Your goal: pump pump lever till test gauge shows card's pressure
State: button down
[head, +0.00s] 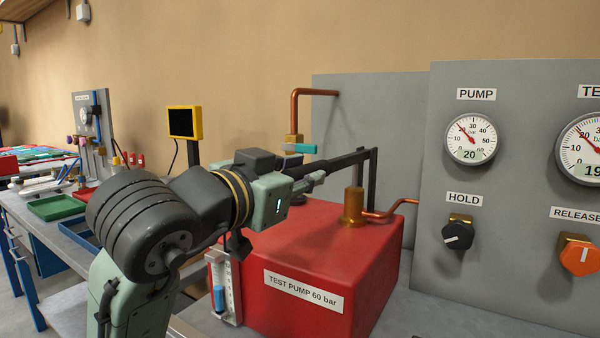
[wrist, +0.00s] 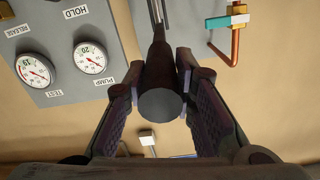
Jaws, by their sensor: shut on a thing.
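The dark pump lever (head: 345,160) runs nearly level above the red test pump (head: 375,255), marked 60 bar, and joins an upright bracket. My gripper (head: 316,181) is shut on the lever's near end. In the wrist view the fingers of my gripper (wrist: 160,85) stand on both sides of the round end of the lever (wrist: 160,103). The pump gauge (head: 470,138) shows 20. The test gauge (head: 585,150) is cut off at the picture edge; its display starts with 19. It also shows in the wrist view (wrist: 35,71), too small to read surely. I see no pressure card.
The black hold knob (head: 458,235) and orange release knob (head: 578,256) sit on the grey panel (head: 510,240). A copper pipe (head: 295,108) with a teal-handled valve (head: 300,148) stands behind the lever. A green tray (head: 57,207) lies on the left bench. Space above the lever is clear.

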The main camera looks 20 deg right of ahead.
jog(key=shift+r+p, duration=0.35)
jog(key=shift+r, duration=0.4)
jog(key=shift+f, duration=0.15)
jog(key=c, duration=1.3)
grip_release()
jog(key=shift+c, duration=0.2)
jog(key=v, duration=1.2)
